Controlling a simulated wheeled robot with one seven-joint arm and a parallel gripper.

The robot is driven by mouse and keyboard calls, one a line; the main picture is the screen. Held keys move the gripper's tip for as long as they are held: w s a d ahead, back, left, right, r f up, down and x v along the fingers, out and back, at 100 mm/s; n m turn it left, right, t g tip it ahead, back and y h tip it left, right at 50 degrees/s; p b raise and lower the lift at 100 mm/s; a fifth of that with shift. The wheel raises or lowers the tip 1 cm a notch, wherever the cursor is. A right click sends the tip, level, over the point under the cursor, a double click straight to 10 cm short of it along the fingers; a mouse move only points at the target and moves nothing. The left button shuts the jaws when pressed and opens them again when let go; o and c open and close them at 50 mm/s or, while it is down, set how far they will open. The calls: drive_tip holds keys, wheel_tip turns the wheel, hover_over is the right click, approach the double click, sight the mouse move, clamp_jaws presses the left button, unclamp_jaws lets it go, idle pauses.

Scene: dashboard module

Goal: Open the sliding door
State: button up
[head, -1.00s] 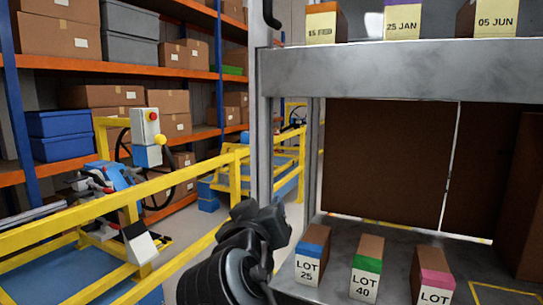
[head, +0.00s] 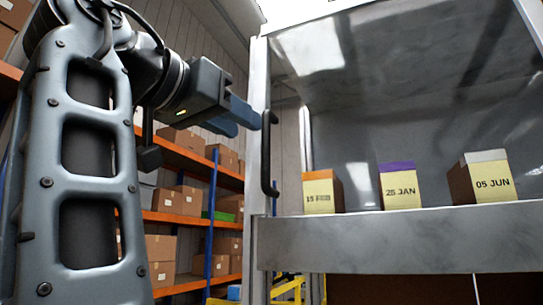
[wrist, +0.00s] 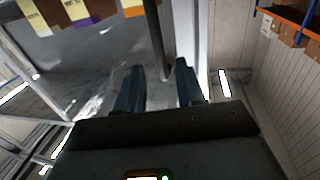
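The sliding door appears to be the clear, reflective panel (head: 360,130) over the upper compartment of the grey cabinet; its exact edges are hard to make out. A dark vertical bar handle (head: 268,150) stands on the left frame of the cabinet. My gripper (head: 250,116) is just left of the handle's upper part, with its blue fingers pointing right toward it. In the wrist view my gripper (wrist: 160,82) has its two fingers apart, and the handle (wrist: 155,35) shows in the gap between them. I cannot tell whether the handle is fully between the fingertips.
Three boxes, dated 15 FEB (head: 322,192), 25 JAN (head: 400,186) and 05 JUN (head: 482,180), stand on the upper shelf behind its grey front edge (head: 400,238). Orange and blue racks with cartons (head: 190,200) stand behind at left. A yellow rail shows low down (head: 288,290).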

sight(263, 136)
drive_tip(key=shift+x, duration=3.9)
drive_tip(key=shift+s+r, duration=0.1)
drive_tip(key=shift+c, duration=0.4)
clamp_jaws()
